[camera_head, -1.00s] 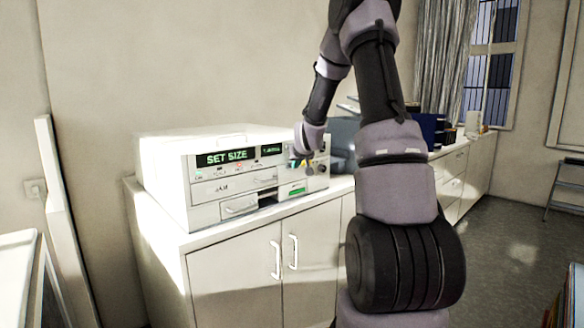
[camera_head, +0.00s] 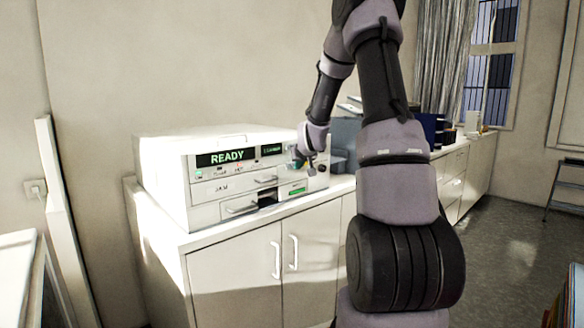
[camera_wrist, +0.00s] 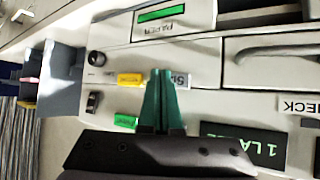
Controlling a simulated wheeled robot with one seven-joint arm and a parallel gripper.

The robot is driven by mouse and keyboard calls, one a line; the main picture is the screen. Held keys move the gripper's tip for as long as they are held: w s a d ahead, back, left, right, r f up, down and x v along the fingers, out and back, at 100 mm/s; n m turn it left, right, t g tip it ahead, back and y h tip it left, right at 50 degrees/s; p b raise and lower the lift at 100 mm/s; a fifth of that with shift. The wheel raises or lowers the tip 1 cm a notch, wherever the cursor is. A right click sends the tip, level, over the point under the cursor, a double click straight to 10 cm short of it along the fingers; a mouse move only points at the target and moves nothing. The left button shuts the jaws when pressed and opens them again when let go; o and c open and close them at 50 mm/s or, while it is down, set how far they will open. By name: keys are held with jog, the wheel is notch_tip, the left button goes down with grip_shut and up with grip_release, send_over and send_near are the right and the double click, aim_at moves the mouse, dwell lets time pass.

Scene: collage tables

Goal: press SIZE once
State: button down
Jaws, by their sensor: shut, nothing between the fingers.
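The white machine (camera_head: 205,190) stands on a cabinet, and its main display (camera_head: 227,157) reads READY. In the wrist view its panel appears upside down. A label starting with "SI" (camera_wrist: 183,80) shows just right of my fingertips, partly covered by them; the SIZE button itself is hidden. My gripper (camera_wrist: 163,75) is shut and empty, its green fingers pointing at the panel beside that label. I cannot tell whether the tips touch. A yellow button (camera_wrist: 130,79) and a green button (camera_wrist: 125,121) lie to the left of the fingers. My gripper also shows in the head view (camera_head: 297,160) at the panel's right part.
A small display (camera_wrist: 243,146) reads "1 LA", the rest being cut off or hidden. A black knob (camera_wrist: 96,58) and a black switch (camera_wrist: 92,102) are farther left. A green-lit PAPER window (camera_wrist: 163,13) and drawer handles are nearby. A grey-blue object (camera_wrist: 60,78) stands beside the machine.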

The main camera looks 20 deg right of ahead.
jog(key=shift+s+d, duration=0.3)
jog(key=shift+s, duration=0.5)
jog(key=shift+s+d, duration=0.25)
jog(key=shift+s, duration=0.55)
jog(key=shift+s+d, duration=0.3)
jog(key=shift+s, duration=0.5)
jog(key=s+a+r, duration=0.6)
jog(key=r, duration=0.2)
jog(key=s+a+r+g+y, duration=0.1)
jog(key=s+a, duration=0.3)
jog(key=s, duration=0.5)
jog(key=s+a+r+m+g+y, duration=0.1)
jog(key=s+a+r, duration=0.3)
jog(key=s, duration=0.6)
jog(key=s+a+r+m+g+y, duration=0.1)
jog(key=s+a+r+y, duration=0.1)
jog(key=s, duration=0.7)
jog(key=shift+s+a+r+g, duration=0.35)
jog(key=shift+a+r, duration=0.4)
jog(key=shift+a, duration=0.5)
